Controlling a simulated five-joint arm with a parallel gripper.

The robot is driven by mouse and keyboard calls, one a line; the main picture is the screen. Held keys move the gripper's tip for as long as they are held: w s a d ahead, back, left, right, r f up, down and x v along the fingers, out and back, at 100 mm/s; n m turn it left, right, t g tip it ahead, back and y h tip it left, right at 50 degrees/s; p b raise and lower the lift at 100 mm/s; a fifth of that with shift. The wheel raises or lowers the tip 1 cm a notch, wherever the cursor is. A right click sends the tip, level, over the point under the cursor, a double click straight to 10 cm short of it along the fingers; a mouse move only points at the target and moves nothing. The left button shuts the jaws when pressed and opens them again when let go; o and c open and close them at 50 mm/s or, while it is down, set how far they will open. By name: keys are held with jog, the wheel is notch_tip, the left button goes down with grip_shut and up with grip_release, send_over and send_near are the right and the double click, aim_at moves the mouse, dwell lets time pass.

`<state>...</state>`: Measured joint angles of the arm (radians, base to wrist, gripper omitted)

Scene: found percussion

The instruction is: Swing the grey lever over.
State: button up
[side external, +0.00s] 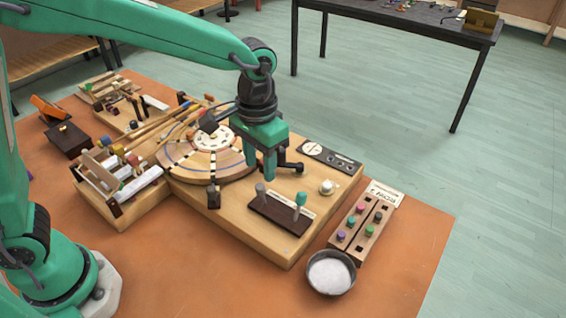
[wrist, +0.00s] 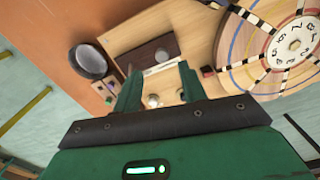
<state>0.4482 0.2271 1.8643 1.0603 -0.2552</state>
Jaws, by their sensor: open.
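The grey lever (side external: 261,192) stands on a dark plate (side external: 280,215) on the wooden board, at its left end. A teal-topped lever (side external: 300,199) stands at the plate's right end. My gripper (side external: 260,177) points down with its fingers apart and nothing visible between them. In the side view its fingertips appear just above and behind the grey lever; I cannot tell the exact gap. In the wrist view the fingers (wrist: 158,78) frame the white label strip beside the plate (wrist: 140,52), and a grey knob (wrist: 162,54) shows on the plate beyond them.
A round wooden turntable (side external: 205,160) lies left of my gripper. A black crank handle (side external: 295,167) and a white knob (side external: 327,187) are to its right. A bowl (side external: 331,272) and a peg box (side external: 364,222) stand at the board's right front. The orange table beyond them is clear.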

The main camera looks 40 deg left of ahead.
aim_at(260, 186)
jog(key=shift+a+f, duration=0.15)
jog(key=shift+f, duration=2.95)
jog(key=shift+c, duration=0.2)
